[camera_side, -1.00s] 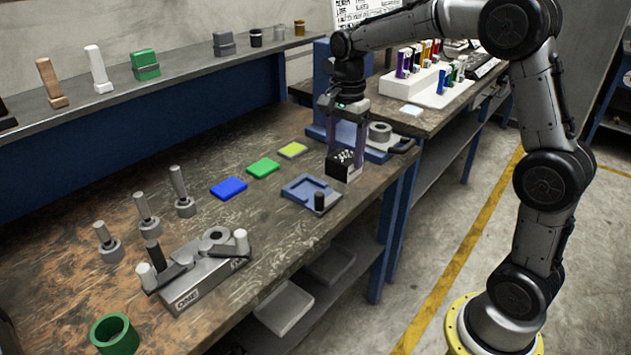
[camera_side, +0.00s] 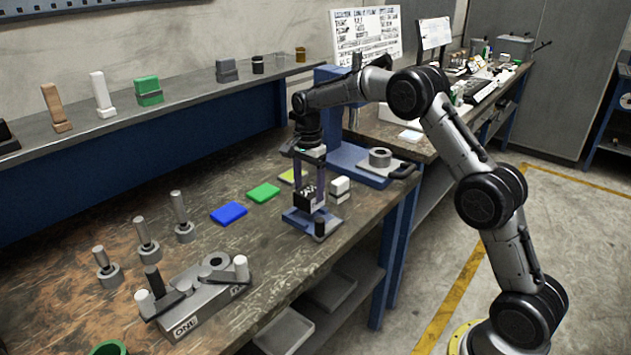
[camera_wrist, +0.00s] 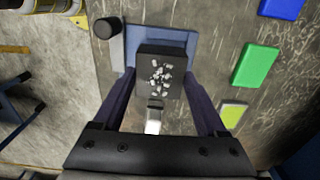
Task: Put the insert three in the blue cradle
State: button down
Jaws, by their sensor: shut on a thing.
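My gripper (camera_side: 310,180) has two purple fingers pointing down, shut on insert three (camera_side: 309,200), a black block with white marks on its face. It also shows between the fingers in the wrist view (camera_wrist: 161,70). The blue cradle (camera_side: 293,215) lies on the bench directly below the insert, with a dark round knob (camera_side: 320,227) at its near corner.
A pale block (camera_side: 340,187) stands right behind the cradle, close to the gripper. Blue (camera_side: 229,213), green (camera_side: 263,193) and yellow-green (camera_side: 287,176) plates lie to the left. A grey fixture (camera_side: 200,300) and several pegs stand further left.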

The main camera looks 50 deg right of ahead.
aim_at(307, 190)
jog(key=shift+w+d+f, duration=0.1)
jog(key=shift+w+f, duration=0.25)
jog(key=shift+w, duration=0.15)
jog(key=shift+f, duration=1.35)
jog(key=shift+f, duration=0.15)
grip_release()
jog(key=shift+s+f, duration=0.15)
jog(key=shift+f, duration=0.1)
